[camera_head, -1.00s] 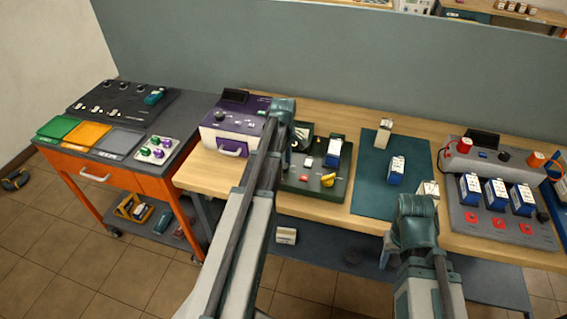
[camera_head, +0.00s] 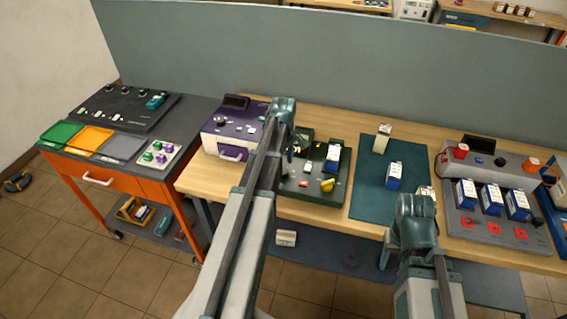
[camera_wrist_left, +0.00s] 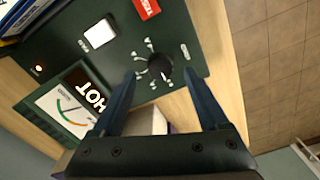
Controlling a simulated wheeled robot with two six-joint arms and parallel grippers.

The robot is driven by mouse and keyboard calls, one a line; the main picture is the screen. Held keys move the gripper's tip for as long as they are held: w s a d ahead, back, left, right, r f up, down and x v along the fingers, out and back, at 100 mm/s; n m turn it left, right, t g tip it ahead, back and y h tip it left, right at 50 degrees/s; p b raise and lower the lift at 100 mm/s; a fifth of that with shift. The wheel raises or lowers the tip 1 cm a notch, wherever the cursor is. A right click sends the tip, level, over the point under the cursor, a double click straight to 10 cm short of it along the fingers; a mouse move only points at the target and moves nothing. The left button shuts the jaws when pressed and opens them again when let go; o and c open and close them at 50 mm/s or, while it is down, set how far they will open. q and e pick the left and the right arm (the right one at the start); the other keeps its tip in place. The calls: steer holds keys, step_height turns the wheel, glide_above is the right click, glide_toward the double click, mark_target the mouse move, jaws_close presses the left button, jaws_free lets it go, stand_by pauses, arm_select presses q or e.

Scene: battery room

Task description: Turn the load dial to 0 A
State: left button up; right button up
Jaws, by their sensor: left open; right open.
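The load dial looks to be the round black knob (camera_wrist_left: 160,68) on a dark green panel (camera_wrist_left: 195,20) in the left wrist view, with small white marks around it. Its setting is too small to read. My left gripper (camera_wrist_left: 160,80) is open, its two fingers on either side of the knob in the picture; contact cannot be told. In the head view the green panel (camera_head: 303,193) lies on the wooden bench, and my left gripper (camera_head: 291,152) is over its left part, hiding the knob. My right gripper (camera_head: 417,222) is open near the bench's front edge, its fingers mostly hidden by its wrist.
The panel also carries a HOT display (camera_wrist_left: 88,90), a gauge (camera_wrist_left: 62,108), a white button (camera_wrist_left: 100,34) and a yellow handle (camera_head: 327,185). A purple device (camera_head: 228,130) stands left, a teal mat (camera_head: 368,200) right. A grey charger (camera_head: 500,225) holds blue-white batteries.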

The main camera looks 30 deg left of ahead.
mark_target(284, 171)
arm_select(q)
step_height(284, 171, up, 11)
steer(key=p, duration=1)
steer(key=shift+d+f, duration=0.1)
steer(key=s+d+f+m+b, duration=0.2)
steer(key=s+d+m, duration=0.3)
steer(key=d, duration=0.5)
steer(key=s+d+f+m+b, duration=0.2)
steer(key=s+d+m+b, duration=0.1)
steer(key=s+d+m, duration=0.3)
steer(key=s+d+f+m+y+b, duration=0.1)
steer(key=s+d+m, duration=0.5)
steer(key=d, duration=0.8)
step_height(284, 171, down, 2)
steer(key=m+b, duration=0.1)
steer(key=m, duration=0.2)
steer(key=shift+s+d, duration=0.15)
steer(key=shift+s, duration=0.1)
